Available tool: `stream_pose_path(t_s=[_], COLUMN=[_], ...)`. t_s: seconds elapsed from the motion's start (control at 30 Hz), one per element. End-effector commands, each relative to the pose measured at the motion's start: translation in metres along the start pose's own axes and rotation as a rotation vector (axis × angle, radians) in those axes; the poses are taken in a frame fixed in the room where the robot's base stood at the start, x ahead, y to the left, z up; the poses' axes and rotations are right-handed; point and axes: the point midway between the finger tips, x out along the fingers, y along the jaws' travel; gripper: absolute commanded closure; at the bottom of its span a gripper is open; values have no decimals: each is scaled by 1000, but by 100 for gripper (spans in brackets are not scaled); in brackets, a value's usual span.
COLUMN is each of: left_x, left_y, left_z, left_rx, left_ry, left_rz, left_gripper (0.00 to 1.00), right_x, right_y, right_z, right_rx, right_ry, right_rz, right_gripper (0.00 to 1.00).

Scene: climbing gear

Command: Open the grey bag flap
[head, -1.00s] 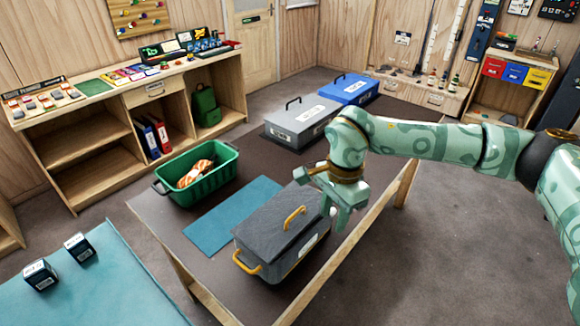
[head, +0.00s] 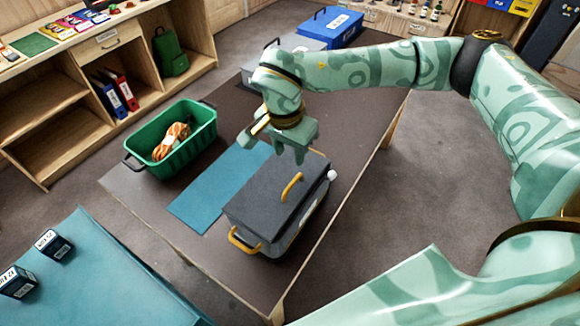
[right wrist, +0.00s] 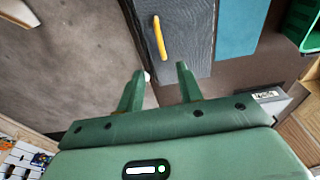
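The grey bag (head: 262,204) stands on the brown table with its dark grey flap shut. A yellow handle (head: 291,187) lies on the flap, and another yellow handle (head: 243,240) is on the near end. A small white knob (head: 331,175) shows at its right side. My right gripper (head: 289,156) points down at the far end of the bag, apart from the yellow handles. In the right wrist view the right gripper (right wrist: 160,72) has its fingers spread with nothing gripped, near the flap's end (right wrist: 187,60). My left gripper is out of view.
A teal mat (head: 215,185) lies left of the bag. A green crate (head: 200,125) with a coiled orange rope (head: 171,141) stands beyond it. A grey case (head: 300,42) and a blue case (head: 331,25) stand at the back of the table. Two small dark boxes sit on the teal surface at left.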

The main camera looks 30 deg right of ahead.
Motion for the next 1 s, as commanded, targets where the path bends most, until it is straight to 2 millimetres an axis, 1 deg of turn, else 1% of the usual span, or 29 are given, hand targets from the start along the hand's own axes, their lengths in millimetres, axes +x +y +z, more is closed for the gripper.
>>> stream_pose_path(t_s=[0.03, 0.13, 0.3, 0.4, 0.5, 0.6, 0.7, 0.97, 1.0], left_x=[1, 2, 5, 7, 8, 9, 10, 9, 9], left_y=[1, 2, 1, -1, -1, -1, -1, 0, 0], left_z=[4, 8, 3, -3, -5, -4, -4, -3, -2], left_rx=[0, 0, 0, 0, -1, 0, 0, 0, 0], left_ry=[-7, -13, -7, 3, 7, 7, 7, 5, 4], left_rz=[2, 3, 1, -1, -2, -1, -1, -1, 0], left_gripper=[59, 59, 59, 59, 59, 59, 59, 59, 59], right_x=[14, 38, 78, 97, 111, 120, 125, 125, 125], right_y=[1, 1, 1, 1, 1, 0, 0, 0, 0], right_z=[1, 1, 1, 1, 1, 0, 0, 0, 0], right_rx=[1, 2, 1, 2, 2, 1, 0, 1, 1], right_ry=[-2, -2, -2, -2, -2, 0, 0, 0, 0], right_rz=[5, 5, 5, 3, 3, 0, 1, 0, 0], right_gripper=[64, 64, 64, 64, 64, 64, 64, 64, 72])
